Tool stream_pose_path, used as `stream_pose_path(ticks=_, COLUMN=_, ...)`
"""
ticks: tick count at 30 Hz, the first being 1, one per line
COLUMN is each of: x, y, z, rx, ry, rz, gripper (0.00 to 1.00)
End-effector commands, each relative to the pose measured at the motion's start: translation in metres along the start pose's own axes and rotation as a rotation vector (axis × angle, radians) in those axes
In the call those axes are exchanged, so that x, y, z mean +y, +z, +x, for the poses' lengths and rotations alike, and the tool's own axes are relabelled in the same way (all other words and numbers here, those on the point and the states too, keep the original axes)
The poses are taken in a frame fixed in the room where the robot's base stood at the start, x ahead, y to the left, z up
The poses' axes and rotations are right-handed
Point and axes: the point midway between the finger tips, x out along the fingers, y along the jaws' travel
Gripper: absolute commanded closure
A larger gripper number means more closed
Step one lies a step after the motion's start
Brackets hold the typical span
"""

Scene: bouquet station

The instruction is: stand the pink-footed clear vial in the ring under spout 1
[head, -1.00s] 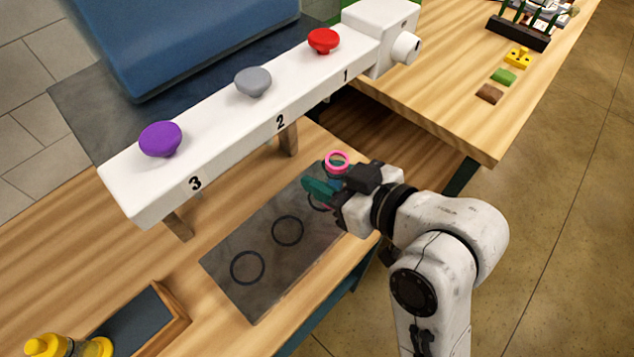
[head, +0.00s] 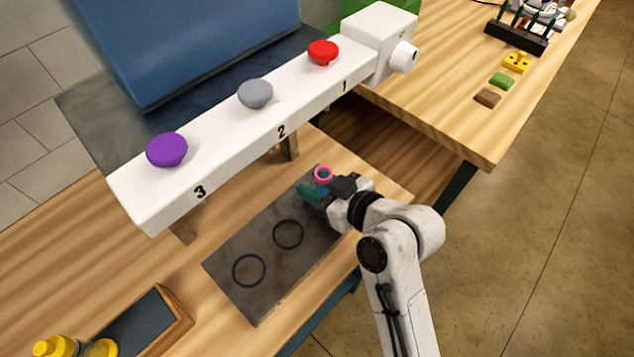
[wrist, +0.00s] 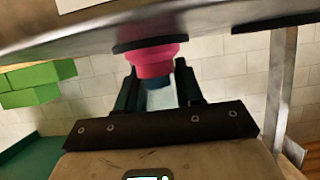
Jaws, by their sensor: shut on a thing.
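My gripper (head: 312,190) is shut on the clear vial (wrist: 160,97) at the far right end of the grey mat (head: 245,290). A pink ring at the vial's upper end (head: 323,174) shows above the gripper in the head view. The wrist view looks upside down; there the vial's pink foot (wrist: 154,60) meets a dark ring (wrist: 150,43) on the mat. I cannot tell whether the foot rests inside that ring or just above it. The fingers and arm hide ring 1 in the head view. The vial looks roughly upright.
The white dispenser bar (head: 230,142) overhangs behind the mat, with number 1 below its red knob (head: 323,52). Two empty rings (head: 288,235) lie left of my gripper.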

Motion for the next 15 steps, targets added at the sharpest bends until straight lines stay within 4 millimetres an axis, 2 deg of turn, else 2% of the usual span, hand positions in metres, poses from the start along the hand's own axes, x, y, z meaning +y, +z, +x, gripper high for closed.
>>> stream_pose_path(ticks=5, x=0.0002, y=0.0017, z=0.0009, rx=0.002, ry=0.001, rz=-0.001, gripper=1.0)
stream_pose_path(ticks=6, x=0.0, y=0.0031, z=0.0012, rx=0.0, ry=0.0, rz=0.0, gripper=0.62)
stream_pose_path(ticks=13, x=-0.0001, y=0.0022, z=0.0008, rx=-0.001, ry=0.0, rz=0.0, gripper=0.4)
stream_pose_path(ticks=15, x=-0.0001, y=0.0022, z=0.0008, rx=-0.001, ry=0.0, rz=0.0, gripper=0.38)
